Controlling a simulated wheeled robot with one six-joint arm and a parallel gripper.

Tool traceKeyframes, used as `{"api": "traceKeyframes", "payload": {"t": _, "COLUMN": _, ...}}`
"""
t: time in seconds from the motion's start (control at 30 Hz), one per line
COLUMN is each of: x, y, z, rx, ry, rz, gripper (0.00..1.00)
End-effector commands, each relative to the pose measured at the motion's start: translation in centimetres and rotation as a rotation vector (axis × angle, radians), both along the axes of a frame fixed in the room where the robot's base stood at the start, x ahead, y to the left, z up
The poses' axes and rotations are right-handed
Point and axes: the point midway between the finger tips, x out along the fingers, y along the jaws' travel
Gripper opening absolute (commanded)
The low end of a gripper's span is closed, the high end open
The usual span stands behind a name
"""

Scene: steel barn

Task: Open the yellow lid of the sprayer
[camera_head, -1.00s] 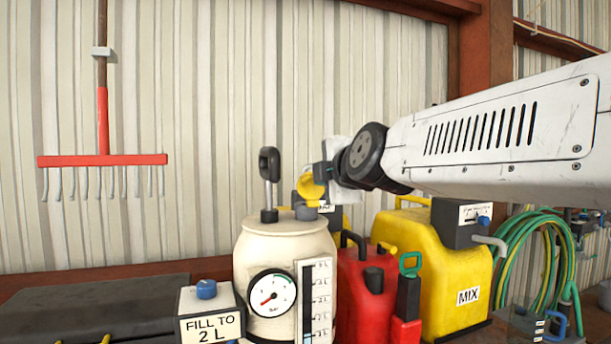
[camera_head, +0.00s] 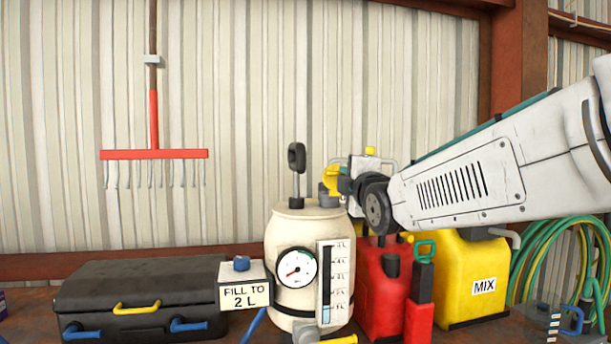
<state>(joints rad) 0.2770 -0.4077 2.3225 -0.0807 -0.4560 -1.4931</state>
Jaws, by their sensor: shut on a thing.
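The sprayer (camera_head: 285,225) is a cream tank with a black pump handle, a round dial and a clear level strip on its front. Its yellow lid (camera_head: 331,180) stands raised and tilted at the top right of the tank, above a grey filler neck (camera_head: 328,201). My gripper (camera_head: 343,183) comes in from the right and is shut on the yellow lid. The wrist hides part of the fingers and of the lid's right side.
A sign reading "FILL TO 2 L" (camera_head: 243,290) and a black case (camera_head: 140,290) stand left of the sprayer. A red can (camera_head: 382,295) and a yellow MIX container (camera_head: 470,270) stand close on the right, below my arm. A green hose (camera_head: 560,250) hangs at far right.

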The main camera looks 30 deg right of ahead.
Motion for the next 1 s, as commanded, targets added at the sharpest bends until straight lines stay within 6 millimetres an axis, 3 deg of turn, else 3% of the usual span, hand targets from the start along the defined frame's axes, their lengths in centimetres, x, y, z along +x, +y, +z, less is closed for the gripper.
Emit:
{"api": "traceKeyframes", "payload": {"t": 0.3, "x": 0.0, "y": 0.2, "z": -0.1, "rx": 0.0, "ry": 0.002, "rz": 0.004, "gripper": 0.0}}
{"api": "traceKeyframes", "payload": {"t": 0.33, "x": 0.0, "y": 0.2, "z": -0.1, "rx": 0.0, "ry": 0.002, "rz": 0.004, "gripper": 0.14}}
{"api": "traceKeyframes", "payload": {"t": 0.4, "x": 0.0, "y": 0.2, "z": -0.1, "rx": -0.001, "ry": 0.001, "rz": 0.004, "gripper": 0.31}}
{"api": "traceKeyframes", "payload": {"t": 0.77, "x": -0.5, "y": 0.1, "z": 0.0, "rx": -0.003, "ry": -0.001, "rz": 0.001, "gripper": 0.31}}
{"api": "traceKeyframes", "payload": {"t": 1.0, "x": -4.0, "y": 0.9, "z": -0.4, "rx": -0.002, "ry": -0.003, "rz": 0.001, "gripper": 0.31}}
